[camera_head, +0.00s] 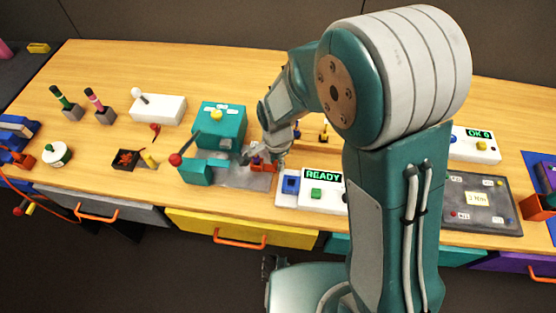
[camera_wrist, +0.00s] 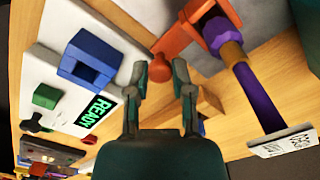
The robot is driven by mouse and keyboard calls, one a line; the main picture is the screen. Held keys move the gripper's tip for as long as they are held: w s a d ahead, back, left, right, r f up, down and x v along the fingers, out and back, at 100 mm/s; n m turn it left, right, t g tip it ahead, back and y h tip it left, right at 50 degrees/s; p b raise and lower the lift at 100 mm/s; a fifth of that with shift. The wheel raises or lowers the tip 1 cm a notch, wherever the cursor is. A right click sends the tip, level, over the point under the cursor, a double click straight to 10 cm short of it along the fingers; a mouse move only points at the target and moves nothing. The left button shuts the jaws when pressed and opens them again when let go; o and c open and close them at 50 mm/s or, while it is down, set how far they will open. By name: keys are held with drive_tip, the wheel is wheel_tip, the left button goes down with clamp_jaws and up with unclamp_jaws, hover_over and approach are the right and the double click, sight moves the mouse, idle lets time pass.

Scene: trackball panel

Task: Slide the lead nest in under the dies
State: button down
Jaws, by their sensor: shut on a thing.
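The lead nest (camera_wrist: 182,32) is an orange-red sliding piece with a round knob. In the wrist view the knob sits between the fingertips of my gripper (camera_wrist: 160,73), which is shut on it. A purple lead with a gold-coloured band (camera_wrist: 252,90) and a white tag lies in the nest. In the head view the nest (camera_head: 264,168) is low beside my gripper (camera_head: 258,158), on the right part of the grey base plate (camera_head: 228,181). The teal press (camera_head: 219,126) stands just left of it, with a red-balled lever (camera_head: 176,160). The dies are not clearly visible.
A white READY panel (camera_head: 322,204) with a blue box (camera_head: 291,185) and green button stands close on the right. A dark panel (camera_head: 480,205) lies farther right. A white joystick box (camera_head: 158,109) and a small black tray (camera_head: 128,160) stand left of the press.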

drive_tip(key=a, duration=0.6)
drive_tip(key=w+a, duration=0.1)
drive_tip(key=a, duration=0.2)
drive_tip(key=shift+d+r, duration=0.1)
drive_tip(key=c, duration=0.8)
unclamp_jaws()
drive_tip(key=shift+o, duration=0.2)
drive_tip(key=shift+a, duration=0.25)
drive_tip(key=shift+d, duration=0.15)
